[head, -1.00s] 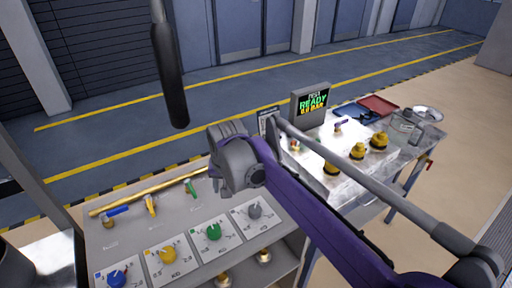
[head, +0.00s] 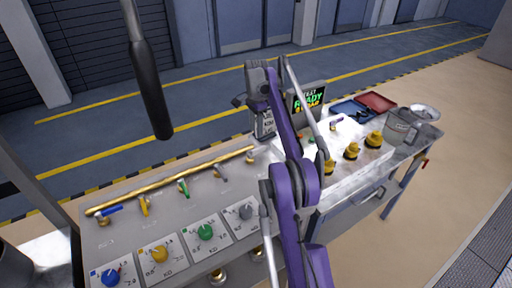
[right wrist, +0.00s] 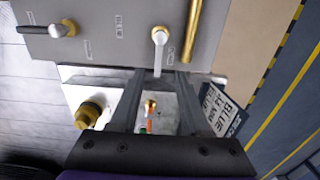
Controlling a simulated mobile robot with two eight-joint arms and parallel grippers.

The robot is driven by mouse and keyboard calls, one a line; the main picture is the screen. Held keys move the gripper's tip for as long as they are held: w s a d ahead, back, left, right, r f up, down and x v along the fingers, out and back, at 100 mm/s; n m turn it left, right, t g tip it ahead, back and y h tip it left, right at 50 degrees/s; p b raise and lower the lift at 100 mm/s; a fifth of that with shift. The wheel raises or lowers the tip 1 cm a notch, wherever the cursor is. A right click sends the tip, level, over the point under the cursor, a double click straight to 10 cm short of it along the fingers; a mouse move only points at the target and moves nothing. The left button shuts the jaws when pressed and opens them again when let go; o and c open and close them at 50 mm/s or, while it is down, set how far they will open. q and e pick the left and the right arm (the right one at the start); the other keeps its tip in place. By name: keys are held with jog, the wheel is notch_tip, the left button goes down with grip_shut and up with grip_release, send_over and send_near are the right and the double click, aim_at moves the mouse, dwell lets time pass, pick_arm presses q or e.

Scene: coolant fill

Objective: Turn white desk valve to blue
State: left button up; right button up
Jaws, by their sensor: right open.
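The white desk valve (head: 220,171) is on the left desk, right of the green-handled valve, just in front of the brass pipe. In the right wrist view the valve's white lever (right wrist: 159,52) points down the picture, its free end close to my fingertips. I cannot tell whether the fingers touch it. My right gripper (right wrist: 161,74) is open and empty. In the head view my right gripper (head: 240,102) is raised near the sign, its fingers barely distinguishable. A sign (head: 265,125) has text; in the right wrist view BLUE is legible on it (right wrist: 218,110). My left gripper is not in view.
Blue (head: 112,277), yellow (head: 159,254), green (head: 205,232) and grey (head: 245,212) dials line the desk front. The brass pipe (head: 170,181) runs behind the valves. A READY screen (head: 308,98) and yellow-topped fittings (head: 351,151) stand on the right bench.

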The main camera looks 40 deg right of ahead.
aim_at(256, 149)
jog(key=f, duration=0.4)
jog(key=f+b, duration=0.1)
jog(key=f, duration=0.3)
jog(key=shift+s, duration=0.2)
jog(key=shift+w+f, duration=0.1)
jog(key=shift+f, duration=0.5)
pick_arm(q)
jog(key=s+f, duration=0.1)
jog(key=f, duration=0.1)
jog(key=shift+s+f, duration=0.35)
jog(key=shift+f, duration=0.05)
pick_arm(e)
grip_shut()
